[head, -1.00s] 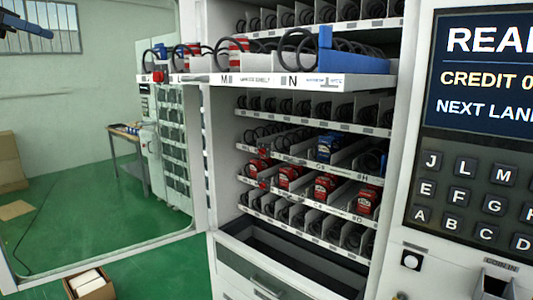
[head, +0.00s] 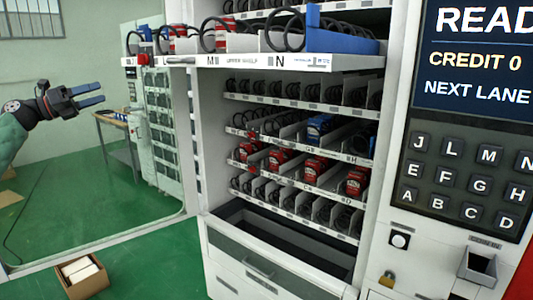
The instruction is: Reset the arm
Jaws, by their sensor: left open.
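My left gripper (head: 92,95) is at the left of the head view, in front of the glass door. Its two blue-grey fingers point right and stand apart, with nothing between them. It is clear of the vending machine (head: 210,140). My right gripper is not in view. The upper shelf (head: 245,62), with lanes M and N, sticks out of the machine. Lower shelves hold several red boxes (head: 315,166) and a blue box (head: 319,127).
The glass door (head: 110,238) stands open on the left. An open cardboard box (head: 82,277) sits on the green floor (head: 150,260). A keypad (head: 466,170) and a screen reading "CREDIT 0" (head: 470,62) are at the right. A side table (head: 115,125) stands behind.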

